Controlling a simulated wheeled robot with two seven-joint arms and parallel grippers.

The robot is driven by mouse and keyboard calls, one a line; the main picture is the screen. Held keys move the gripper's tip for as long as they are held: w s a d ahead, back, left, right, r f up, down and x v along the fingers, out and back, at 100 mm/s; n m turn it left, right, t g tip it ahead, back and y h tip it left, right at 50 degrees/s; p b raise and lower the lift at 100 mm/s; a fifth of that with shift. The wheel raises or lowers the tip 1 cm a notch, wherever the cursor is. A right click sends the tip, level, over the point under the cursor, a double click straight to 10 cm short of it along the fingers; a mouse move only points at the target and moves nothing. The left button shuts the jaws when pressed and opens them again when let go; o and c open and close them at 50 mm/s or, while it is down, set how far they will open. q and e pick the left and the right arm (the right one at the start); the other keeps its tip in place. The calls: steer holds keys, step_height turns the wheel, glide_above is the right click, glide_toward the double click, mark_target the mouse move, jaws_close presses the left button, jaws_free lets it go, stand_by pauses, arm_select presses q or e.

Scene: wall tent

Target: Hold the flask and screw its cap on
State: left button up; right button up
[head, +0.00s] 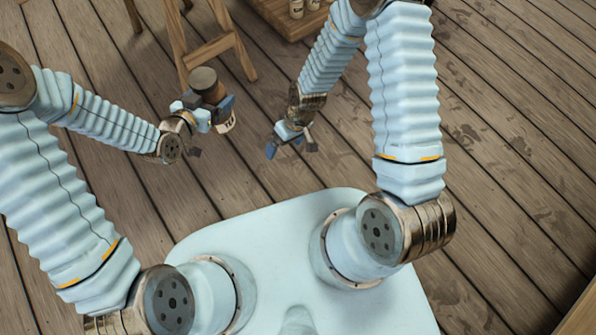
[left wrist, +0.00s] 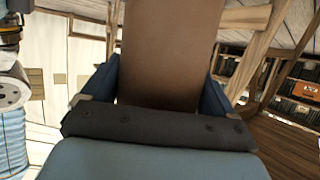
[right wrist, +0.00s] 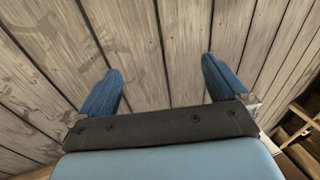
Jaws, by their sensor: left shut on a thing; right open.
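My left gripper (head: 204,106) is shut on a brown cylinder, which I take for the flask (head: 207,84). It is held up above the floor, with its dark flat end turned toward the head camera. In the left wrist view the brown flask (left wrist: 170,50) fills the space between the two blue fingers, and its ends are out of view. My right gripper (head: 291,149) is open and apart from the flask, to its lower right in the head view. In the right wrist view only floor planks show between its fingers (right wrist: 160,85). I cannot make out a separate cap.
A wooden stand with legs (head: 207,48) is just behind the flask. A wooden surface (head: 283,20) at the top carries small bottles (head: 297,8). Shelves with an orange box (left wrist: 306,91) show in the left wrist view. The floor between my grippers is clear.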

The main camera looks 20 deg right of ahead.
arm_select(q)
steer(key=shift+r, duration=0.1)
arm_select(e)
steer(key=s+f+m+t, duration=0.1)
steer(key=s+f+m, duration=0.1)
steer(key=s+m, duration=0.3)
steer(key=s+d, duration=0.1)
steer(key=s, duration=0.3)
steer(key=shift+f+m+y, duration=0.15)
steer(key=shift+m+y, duration=0.15)
arm_select(q)
steer(key=w+a+r+n+t+y, duration=0.1)
steer(key=a+n+y, duration=0.3)
steer(key=a, duration=0.4)
steer(key=w+a+r+n+t+y, duration=0.1)
steer(key=a+n+t+y, duration=0.1)
steer(key=a+n+y, duration=0.2)
steer(key=a, duration=0.3)
steer(key=shift+a+y, duration=0.3)
steer(key=shift+a, duration=0.1)
arm_select(e)
steer(key=shift+c, duration=0.3)
